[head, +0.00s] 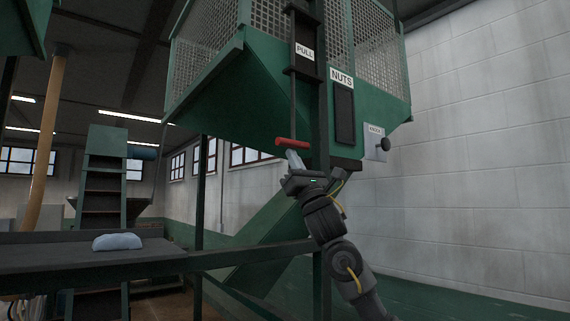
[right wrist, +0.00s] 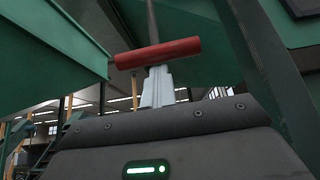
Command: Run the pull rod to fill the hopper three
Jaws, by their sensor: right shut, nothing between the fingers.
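The pull rod (head: 293,95) hangs down the front of the green hopper (head: 270,85), under a white "PULL" label. Its red crossbar handle (head: 291,143) is at the lower end. My right gripper (head: 294,158) points up just below the handle, shut and empty. In the right wrist view the red handle (right wrist: 158,53) lies across the tips of my shut fingers (right wrist: 157,88); I cannot tell whether they touch. A "NUTS" label (head: 342,78) is on the hopper above a dark narrow panel (head: 344,115). My left gripper is not in view.
A knob (head: 384,144) on a small labelled plate sits at the hopper's right. A green post (head: 322,120) stands close beside my right gripper. A dark bench (head: 95,255) at left bears a pale blue-grey lump (head: 117,242). The white block wall is at right.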

